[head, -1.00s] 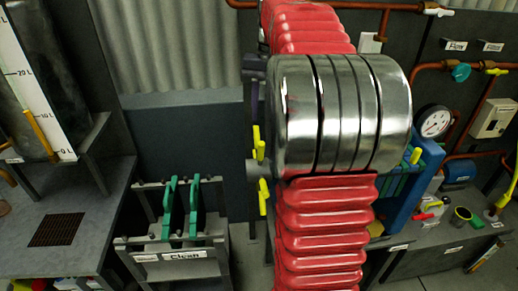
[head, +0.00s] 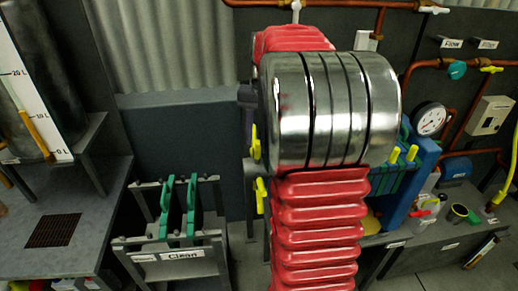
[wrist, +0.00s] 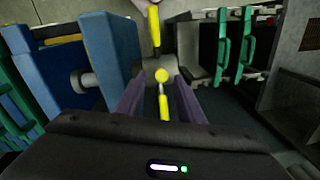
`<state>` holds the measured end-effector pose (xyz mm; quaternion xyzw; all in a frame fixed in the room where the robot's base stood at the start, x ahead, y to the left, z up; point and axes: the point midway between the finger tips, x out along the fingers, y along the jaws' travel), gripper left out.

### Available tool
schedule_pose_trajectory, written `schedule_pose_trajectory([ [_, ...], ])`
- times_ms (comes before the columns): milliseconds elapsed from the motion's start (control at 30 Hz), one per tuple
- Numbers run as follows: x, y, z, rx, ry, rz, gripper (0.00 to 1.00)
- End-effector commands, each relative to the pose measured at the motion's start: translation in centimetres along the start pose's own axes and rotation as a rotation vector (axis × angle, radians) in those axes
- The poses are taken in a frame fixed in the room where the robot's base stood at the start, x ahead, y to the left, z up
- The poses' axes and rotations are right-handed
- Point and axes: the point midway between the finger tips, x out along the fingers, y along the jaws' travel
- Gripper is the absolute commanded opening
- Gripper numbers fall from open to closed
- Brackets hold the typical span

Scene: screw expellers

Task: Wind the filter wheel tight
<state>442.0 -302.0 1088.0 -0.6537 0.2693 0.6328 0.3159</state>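The filter wheel shows as yellow handles on a grey hub (wrist: 166,68). In the wrist view one yellow handle (wrist: 153,30) points up, and another with a round end (wrist: 163,100) lies between my fingers. My gripper (wrist: 160,85) has two purple fingers, apart on either side of this handle with a visible gap. Whether they touch it is unclear. In the head view the wheel's yellow handles (head: 261,196) show left of my arm, which hides most of the wheel. The blue filter press (head: 425,170) is partly hidden behind my arm; blue plates (wrist: 105,55) show left in the wrist view.
A rack labelled Clean (head: 180,254) with green-handled plates stands at left. A grey bench with a drain grate (head: 54,230) is further left. Copper pipes and a gauge (head: 430,118) are at right, above a bench with small items (head: 458,212).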

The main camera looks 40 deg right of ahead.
Motion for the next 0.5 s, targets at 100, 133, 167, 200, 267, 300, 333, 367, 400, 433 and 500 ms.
schedule_pose_trajectory([
  [100, 1.9, 0.0, 0.1, 0.0, -0.003, 0.0, 0.35],
  [133, 2.3, 0.0, 0.1, 0.0, -0.001, 0.0, 0.35],
  [167, 2.8, 0.0, 0.1, 0.0, -0.002, 0.0, 0.35],
  [200, 3.3, 0.0, 0.1, 0.0, -0.003, 0.0, 0.35],
  [267, 3.9, 0.0, 0.0, 0.0, -0.001, 0.0, 0.35],
  [300, 4.3, 0.0, 0.0, 0.0, -0.002, 0.0, 0.35],
  [333, 4.5, 0.0, 0.0, 0.0, -0.002, 0.0, 0.35],
  [367, 4.7, 0.0, 0.0, 0.0, -0.001, 0.0, 0.35],
  [400, 4.8, 0.0, 0.0, 0.0, 0.0, 0.0, 0.35],
  [433, 4.9, 0.0, 0.0, 0.0, 0.0, 0.0, 0.35],
  [500, 5.0, 0.0, 0.0, -0.001, 0.0, 0.0, 0.35],
])
